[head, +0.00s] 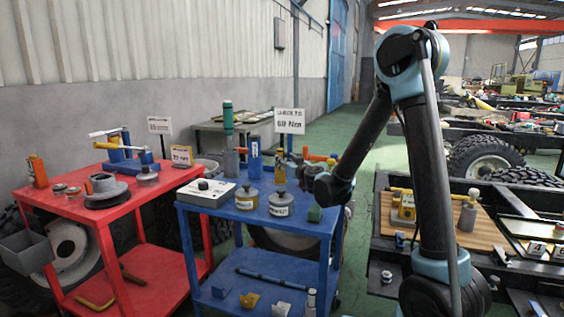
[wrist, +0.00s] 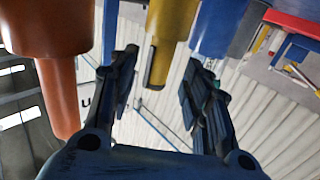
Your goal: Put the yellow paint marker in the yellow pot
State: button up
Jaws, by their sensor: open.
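In the wrist view a yellow cylinder with a narrower lower part and a dark strip (wrist: 172,35) shows between the open fingers of my gripper (wrist: 163,88). I see no grip on it, and I cannot tell whether it is the marker or the pot. My gripper's fingers are small and partly hidden there by other items. No separate yellow pot is clear.
An orange item (wrist: 52,30) and a blue item (wrist: 218,25) flank the yellow one closely. A blue item (head: 254,162) and a grey pot (head: 230,164) with a green marker (head: 228,118) stand left. A sign (head: 289,120) rises behind. Tins (head: 247,197) stand in front.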

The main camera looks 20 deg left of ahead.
jog(key=v, duration=0.6)
jog(key=shift+s+d, duration=0.15)
jog(key=shift+d, duration=0.05)
jog(key=shift+r, duration=0.1)
